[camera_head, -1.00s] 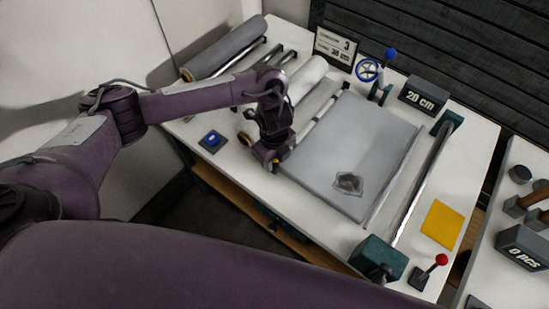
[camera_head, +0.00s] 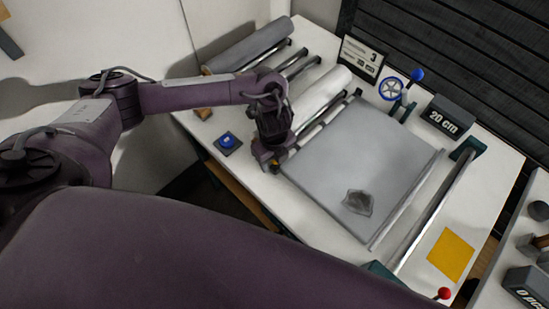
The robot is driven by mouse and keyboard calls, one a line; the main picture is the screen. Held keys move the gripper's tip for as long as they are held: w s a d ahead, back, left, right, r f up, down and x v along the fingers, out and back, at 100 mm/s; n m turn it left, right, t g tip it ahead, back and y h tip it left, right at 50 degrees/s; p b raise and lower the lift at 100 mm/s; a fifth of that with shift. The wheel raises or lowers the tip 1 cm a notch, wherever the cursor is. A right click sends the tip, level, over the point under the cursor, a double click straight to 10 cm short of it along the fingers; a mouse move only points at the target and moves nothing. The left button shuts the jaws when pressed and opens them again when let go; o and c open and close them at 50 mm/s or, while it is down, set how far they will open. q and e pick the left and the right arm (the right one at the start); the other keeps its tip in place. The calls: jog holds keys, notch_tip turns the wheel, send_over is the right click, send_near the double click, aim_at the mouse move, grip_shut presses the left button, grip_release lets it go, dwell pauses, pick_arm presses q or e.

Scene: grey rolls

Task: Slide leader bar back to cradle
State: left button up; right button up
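A grey sheet (camera_head: 375,160) lies flat on the white table with a crumpled dark patch (camera_head: 358,202) near its front. A thin grey bar (camera_head: 408,203) runs along the sheet's right edge; I take it as the leader bar, but cannot be sure. Another bar (camera_head: 344,104) lies along the sheet's left edge, beside a pale roll (camera_head: 322,93). I cannot tell which part is the cradle. My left gripper (camera_head: 268,164) points down at the sheet's near left corner, close to that bar's near end. Its fingers are too small and dark to read. My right gripper is not in view.
A silver rail (camera_head: 432,212) stands right of the sheet, with a teal end block (camera_head: 469,149). A blue button (camera_head: 228,142), blue handwheel (camera_head: 391,89), "20 cm" box (camera_head: 447,120), yellow square (camera_head: 451,254) and red-knobbed lever (camera_head: 444,293) surround it. A grey roll (camera_head: 245,48) lies at back left.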

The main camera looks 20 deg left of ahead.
pick_arm(q)
jog(key=shift+d+r, duration=0.1)
jog(key=shift+r, duration=0.05)
notch_tip(320, 180, up, 7)
jog(key=shift+f+p, duration=0.2)
jog(key=shift+p, duration=0.2)
jog(key=shift+r, duration=0.45)
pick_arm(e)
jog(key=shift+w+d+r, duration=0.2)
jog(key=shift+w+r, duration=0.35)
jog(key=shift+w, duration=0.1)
pick_arm(q)
jog(key=shift+s+f, duration=0.1)
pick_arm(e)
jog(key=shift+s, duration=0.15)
